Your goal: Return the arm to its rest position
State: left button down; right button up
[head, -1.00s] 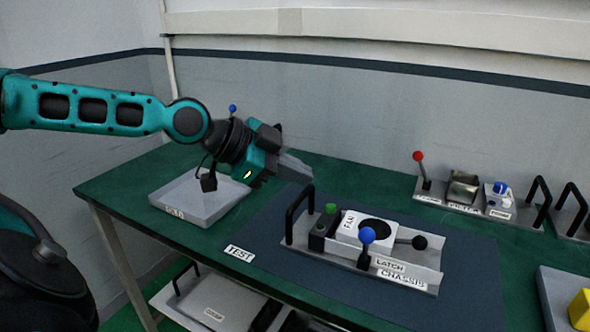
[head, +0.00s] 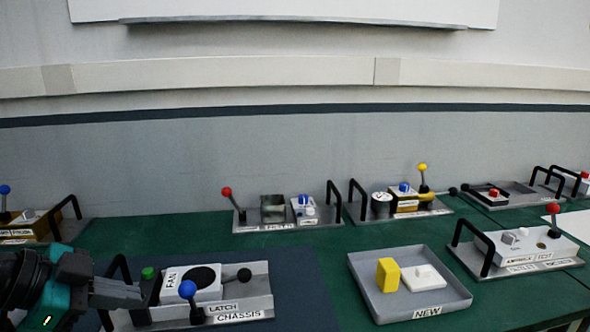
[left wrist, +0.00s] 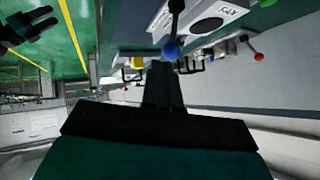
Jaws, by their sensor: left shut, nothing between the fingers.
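My left gripper (head: 125,294) is at the lower left of the head view, shut and empty. Its fingertips point right, close to the left end of the chassis (head: 258,292); whether they touch it I cannot tell. The left gripper (left wrist: 163,85) also shows from behind in the left wrist view, its fingers together. A dark gripper-like part (left wrist: 32,30), likely my right gripper, shows at the top left of the left wrist view; its jaws are unclear. The right gripper is not seen in the head view.
The chassis carries a white fan (head: 178,285), a blue-knobbed lever (head: 188,289) and a green button (head: 149,272). A grey NEW tray (head: 364,281) holds yellow and white blocks. Several panels with levers and black handles line the back. Green table between them is clear.

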pick_arm(q)
jog(key=s+d+f+g, duration=0.1)
jog(key=s+d+f, duration=0.3)
jog(key=d+f, duration=0.3)
jog(key=s+d+f+g, duration=0.1)
jog(key=s+d+f, duration=0.2)
jog(key=d+f, duration=0.4)
jog(key=s+a+f+n+g+y, duration=0.2)
jog(key=s+a+f+n+y, duration=0.45)
jog(key=s+n, duration=0.4)
jog(key=w+d+f+t+h, duration=0.1)
jog(key=w+d+f+t, duration=0.2)
jog(key=w+f+t, duration=0.4)
notch_tip(320, 180, down, 3)
jog(key=shift+w+r+h, duration=0.1)
jog(key=shift+w+h, duration=0.25)
jog(key=shift+w, duration=0.5)
jog(key=shift+m, duration=0.25)
